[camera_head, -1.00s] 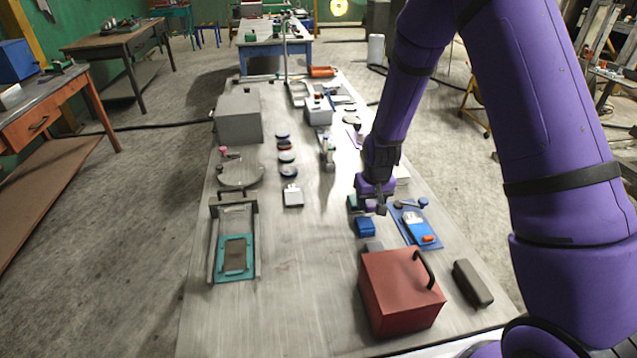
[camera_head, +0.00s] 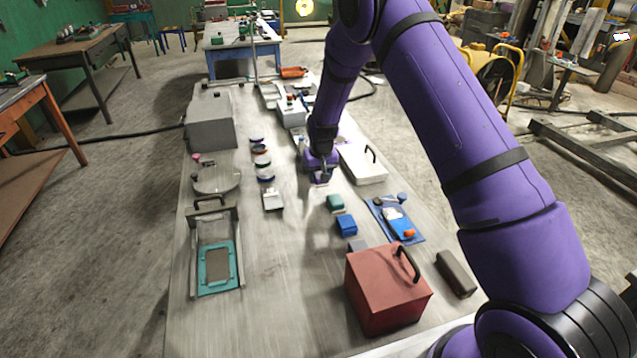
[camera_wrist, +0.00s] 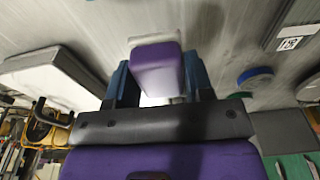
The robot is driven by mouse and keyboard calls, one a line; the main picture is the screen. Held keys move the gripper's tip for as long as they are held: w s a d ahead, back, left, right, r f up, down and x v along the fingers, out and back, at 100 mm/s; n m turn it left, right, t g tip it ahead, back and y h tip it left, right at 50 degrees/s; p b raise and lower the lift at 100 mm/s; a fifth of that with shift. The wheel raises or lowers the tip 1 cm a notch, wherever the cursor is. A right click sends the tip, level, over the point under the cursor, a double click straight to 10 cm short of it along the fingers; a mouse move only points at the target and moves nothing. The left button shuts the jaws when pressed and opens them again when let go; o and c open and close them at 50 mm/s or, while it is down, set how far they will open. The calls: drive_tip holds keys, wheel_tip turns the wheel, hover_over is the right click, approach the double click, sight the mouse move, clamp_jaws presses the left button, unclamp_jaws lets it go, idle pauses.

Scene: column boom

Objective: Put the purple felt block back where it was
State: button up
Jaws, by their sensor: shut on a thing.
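The purple felt block (camera_wrist: 157,68) is between the two blue fingers of my gripper in the wrist view, with a pale patch showing at its far end. In the head view, my gripper (camera_head: 321,177) points down low over the middle of the long table, and the block is only a small purple patch at its tip. I cannot tell whether the block touches the table. A teal block (camera_head: 335,202), a blue block (camera_head: 347,225) and a grey block (camera_head: 358,245) stand in a line nearer than the gripper.
A white box with a black handle (camera_head: 362,170) is just right of my gripper. A red box (camera_head: 388,288), a dark case (camera_head: 456,273) and a blue mat (camera_head: 412,236) lie nearer. Several discs (camera_head: 262,162) stand left. Bare table (camera_head: 300,235) shows left of the blocks.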

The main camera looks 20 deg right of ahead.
sight(319, 183)
drive_tip(key=shift+w+f, duration=0.25)
drive_tip(key=shift+w, duration=0.2)
drive_tip(key=shift+f, duration=1.55)
drive_tip(key=shift+f, duration=0.15)
drive_tip(key=o, duration=0.9)
